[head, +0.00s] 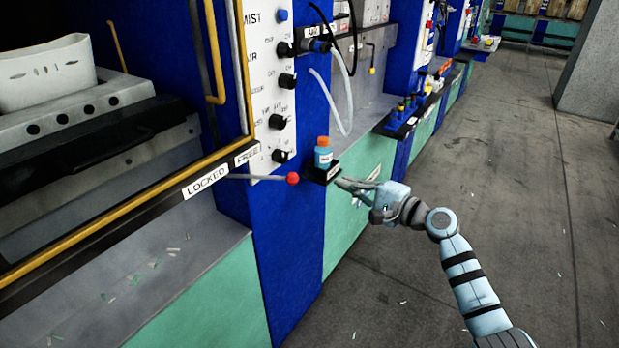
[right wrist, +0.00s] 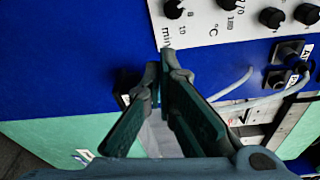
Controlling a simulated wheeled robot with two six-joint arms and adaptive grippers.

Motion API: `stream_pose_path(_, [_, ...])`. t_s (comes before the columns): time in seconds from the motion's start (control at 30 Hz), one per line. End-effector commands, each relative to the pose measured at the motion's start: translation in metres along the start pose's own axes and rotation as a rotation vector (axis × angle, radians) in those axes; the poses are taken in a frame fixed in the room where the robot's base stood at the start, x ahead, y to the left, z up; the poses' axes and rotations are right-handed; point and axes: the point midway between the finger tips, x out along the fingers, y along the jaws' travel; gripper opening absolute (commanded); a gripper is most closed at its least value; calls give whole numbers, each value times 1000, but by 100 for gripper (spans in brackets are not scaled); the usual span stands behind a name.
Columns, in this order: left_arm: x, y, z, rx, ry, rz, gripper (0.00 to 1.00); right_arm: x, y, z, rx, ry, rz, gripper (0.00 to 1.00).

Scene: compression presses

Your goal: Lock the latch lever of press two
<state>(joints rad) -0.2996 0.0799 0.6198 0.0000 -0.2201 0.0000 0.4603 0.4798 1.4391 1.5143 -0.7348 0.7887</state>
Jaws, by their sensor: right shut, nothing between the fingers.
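The latch lever (head: 262,177) is a thin grey rod with a red ball knob, sticking out to the right from the press front. Its rod starts near the plates marked LOCKED (head: 206,181) and FREE (head: 246,156), below the FREE plate. Which press number this is cannot be read. My right gripper (head: 343,183) is to the right of the red knob, apart from it, with its fingers pointing left. It is shut and empty; its fingertips also show together in the right wrist view (right wrist: 158,86). The lever is not visible in the wrist view. My left gripper is not in view.
A blue bottle with an orange cap (head: 323,153) stands on a small black shelf (head: 326,173) between the knob and my right fingers. A white control panel (head: 268,85) with black knobs is above the lever. Open grey floor (head: 480,170) lies to the right.

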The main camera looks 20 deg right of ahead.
Motion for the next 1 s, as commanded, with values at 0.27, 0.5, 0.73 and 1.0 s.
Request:
stream_pose_path(0.27, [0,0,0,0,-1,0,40,1,2,-1,-1,3,1,0])
stream_pose_path(0.5, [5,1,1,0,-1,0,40,31,2,-1,1,2,-1,0])
stream_pose_path(0.73, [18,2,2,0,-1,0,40,81,4,-1,2,1,1,0])
stream_pose_path(1.0, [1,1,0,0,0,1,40,91,0,26,-3,2,4,0])
